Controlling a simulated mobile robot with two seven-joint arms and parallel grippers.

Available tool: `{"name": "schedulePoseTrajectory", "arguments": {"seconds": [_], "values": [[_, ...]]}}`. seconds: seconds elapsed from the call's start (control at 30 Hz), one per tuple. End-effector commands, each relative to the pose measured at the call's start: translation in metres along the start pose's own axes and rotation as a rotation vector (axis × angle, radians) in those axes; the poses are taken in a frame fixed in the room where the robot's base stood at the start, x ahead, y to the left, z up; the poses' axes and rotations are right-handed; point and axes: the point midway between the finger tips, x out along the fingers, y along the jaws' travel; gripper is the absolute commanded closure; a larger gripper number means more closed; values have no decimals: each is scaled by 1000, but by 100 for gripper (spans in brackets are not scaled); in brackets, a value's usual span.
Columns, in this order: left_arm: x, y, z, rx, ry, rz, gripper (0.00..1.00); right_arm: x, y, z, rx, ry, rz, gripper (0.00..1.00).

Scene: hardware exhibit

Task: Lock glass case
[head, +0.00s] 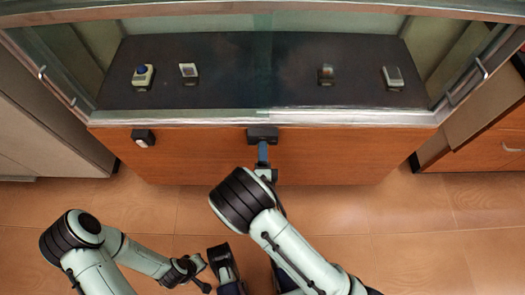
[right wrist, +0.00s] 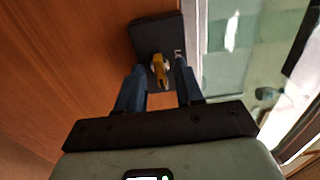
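The glass case (head: 180,118) has sliding glass panes above a wooden front panel (head: 340,150). A dark block (head: 262,133) sits at the top middle of that panel, and it also shows in the right wrist view (right wrist: 150,32). A small yellow thing, perhaps a key or lock, (right wrist: 160,70) is at the dark block. My right gripper (right wrist: 160,68) has its blue fingers apart on either side of the yellow thing, with gaps visible. In the head view my right gripper (head: 263,153) is just below the block. My left gripper (head: 203,273) is low, away from the case, with its fingers apart and empty.
Several small devices stand on the dark shelf (head: 250,90) behind the glass. A small dark fitting (head: 143,138) is on the panel's left. Cabinets flank the case on both sides. The wood-coloured floor (head: 420,230) in front is clear.

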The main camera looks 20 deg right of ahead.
Motion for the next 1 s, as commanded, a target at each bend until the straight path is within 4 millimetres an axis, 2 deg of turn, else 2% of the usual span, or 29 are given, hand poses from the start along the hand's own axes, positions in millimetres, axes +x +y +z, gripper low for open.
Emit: {"name": "schedulePoseTrajectory", "arguments": {"seconds": [0.33,0.43,0.47,0.77,1.0], "values": [[1,-2,2,-2,-6,-3,100,4,0,0,0,0,0,64],[1,-2,2,-2,-6,-3,100,4,0,0,0,0,0,96],[1,-1,2,-2,-6,-3,100,4,0,0,0,0,0,100],[0,-1,1,-1,-3,-1,100,4,-1,0,-14,0,-1,100],[-6,5,-6,6,21,10,100,4,-1,0,-106,0,-1,100]]}}
